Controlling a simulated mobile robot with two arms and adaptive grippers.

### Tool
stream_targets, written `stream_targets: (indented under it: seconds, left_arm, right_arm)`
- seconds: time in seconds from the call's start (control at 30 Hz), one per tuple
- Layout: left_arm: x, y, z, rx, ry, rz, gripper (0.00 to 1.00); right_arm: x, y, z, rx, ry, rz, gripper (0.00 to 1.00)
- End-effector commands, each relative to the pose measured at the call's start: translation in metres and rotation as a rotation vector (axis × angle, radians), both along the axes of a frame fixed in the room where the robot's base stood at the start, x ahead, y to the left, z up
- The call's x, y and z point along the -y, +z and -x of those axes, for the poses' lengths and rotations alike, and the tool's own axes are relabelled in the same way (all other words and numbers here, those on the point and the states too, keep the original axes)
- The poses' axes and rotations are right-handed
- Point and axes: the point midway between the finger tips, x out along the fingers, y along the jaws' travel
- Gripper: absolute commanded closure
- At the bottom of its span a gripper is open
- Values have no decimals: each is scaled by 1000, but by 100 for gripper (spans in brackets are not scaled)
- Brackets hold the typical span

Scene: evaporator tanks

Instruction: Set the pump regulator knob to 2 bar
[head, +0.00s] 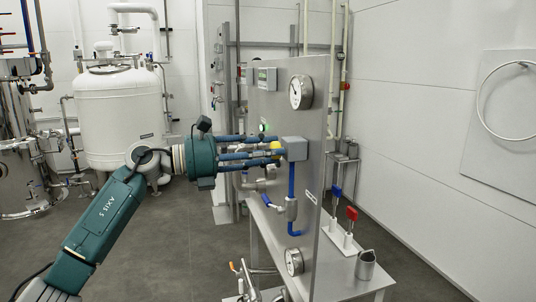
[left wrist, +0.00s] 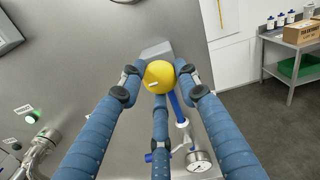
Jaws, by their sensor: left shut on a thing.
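The yellow pump regulator knob (head: 276,147) sits at the grey regulator box (head: 295,149) on the upright steel panel (head: 318,130). In the left wrist view the knob (left wrist: 159,74) is round and has a short white mark, tilted slightly from level. My left gripper (head: 274,152) reaches in from the left and is shut on the knob, its blue fingers around it. In the left wrist view the gripper (left wrist: 158,80) has one finger on each side and one below. An upper dial gauge (head: 301,92) is on the panel; its reading is too small to tell. My right gripper is out of view.
A lower gauge (head: 294,262) and a blue pipe (head: 291,185) are below the box. Red- and blue-handled tools (head: 350,228) and a metal cup (head: 366,265) stand on the shelf right of the panel. A white tank (head: 120,115) stands behind my arm.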

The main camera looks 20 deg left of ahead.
Motion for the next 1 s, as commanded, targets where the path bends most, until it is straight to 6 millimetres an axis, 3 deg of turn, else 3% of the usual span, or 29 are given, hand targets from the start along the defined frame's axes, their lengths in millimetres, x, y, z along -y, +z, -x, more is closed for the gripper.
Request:
stream_targets:
  seconds: [0.27,0.3,0.37,0.73,1.0]
  left_arm:
    - [2,-6,0,-10,-4,-8,94]
    - [2,-6,0,-10,-4,-7,60]
    - [1,-6,0,-9,-4,-6,49]
    - [-4,-2,3,-5,-1,-2,49]
    - [-45,-4,29,-8,3,-4,49]
  right_arm:
    - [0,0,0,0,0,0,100]
    - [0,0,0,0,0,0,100]
    - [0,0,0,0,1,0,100]
    - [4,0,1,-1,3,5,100]
    - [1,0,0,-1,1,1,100]
